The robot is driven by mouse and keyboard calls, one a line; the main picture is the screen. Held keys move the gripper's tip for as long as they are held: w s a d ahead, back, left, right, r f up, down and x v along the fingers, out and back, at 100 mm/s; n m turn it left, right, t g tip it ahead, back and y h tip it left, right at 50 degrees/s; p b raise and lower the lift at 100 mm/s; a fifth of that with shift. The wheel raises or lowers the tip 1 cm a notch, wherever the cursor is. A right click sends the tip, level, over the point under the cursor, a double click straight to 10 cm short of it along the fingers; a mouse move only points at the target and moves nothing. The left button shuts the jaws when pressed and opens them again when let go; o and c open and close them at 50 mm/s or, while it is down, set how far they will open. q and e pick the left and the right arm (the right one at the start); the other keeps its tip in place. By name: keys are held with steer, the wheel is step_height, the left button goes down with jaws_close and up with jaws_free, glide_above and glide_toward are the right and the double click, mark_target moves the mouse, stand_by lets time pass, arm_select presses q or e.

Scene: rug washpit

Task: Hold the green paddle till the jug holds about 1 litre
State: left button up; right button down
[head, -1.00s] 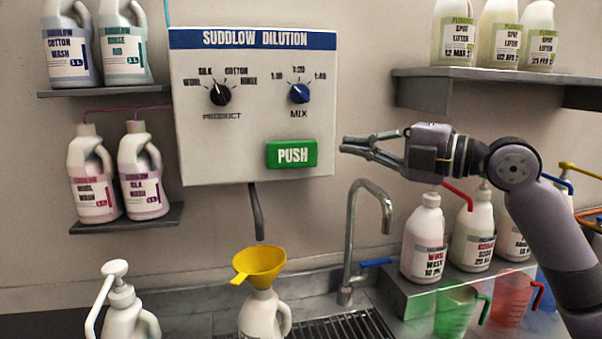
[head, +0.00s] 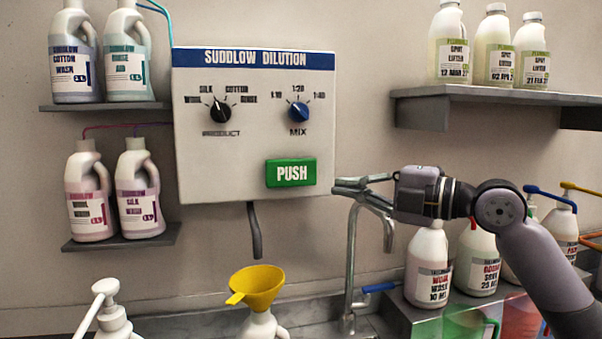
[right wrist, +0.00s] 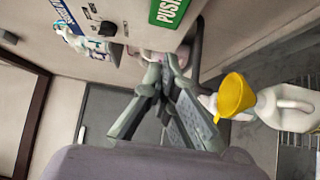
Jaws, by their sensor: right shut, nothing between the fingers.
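The green PUSH paddle (head: 290,173) sits at the lower right of the white dilution panel (head: 225,165); part of it shows in the right wrist view (right wrist: 168,10). My right gripper (head: 336,187) is shut and empty, its tips just right of and slightly below the paddle, with a small gap in the picture. Its fingers also show in the right wrist view (right wrist: 168,65). A white jug (head: 262,327) with a yellow funnel (head: 259,285) in its neck stands below the dark outlet tube (head: 255,230). The level inside the jug cannot be seen. My left gripper is not in view.
A metal tap (head: 352,250) with a blue lever rises behind my right gripper. Bottles stand on the left shelves (head: 120,240), the right shelf (head: 480,91) and the lower right ledge. A white pump bottle (head: 112,322) is at lower left.

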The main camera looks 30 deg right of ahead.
mark_target(289, 169)
steer(key=p+x, duration=0.2)
steer(key=x, duration=0.1)
steer(key=d+p+x, duration=0.1)
steer(key=p+x, duration=0.1)
steer(key=x, duration=0.2)
steer(key=w+p+x, duration=0.1)
steer(key=p+x, duration=0.2)
steer(key=x, duration=0.1)
steer(key=shift+d+r, duration=0.15)
steer(key=shift+d, duration=0.2)
steer(key=shift+w+d, duration=0.2)
steer(key=shift+w, duration=0.25)
steer(key=shift+w+d, duration=0.2)
steer(key=shift+w, duration=0.35)
steer(key=shift+w+d, duration=0.15)
steer(key=shift+w, duration=0.2)
steer(key=shift+d, duration=0.1)
steer(key=shift+s+r, duration=0.1)
steer(key=shift+r, duration=0.05)
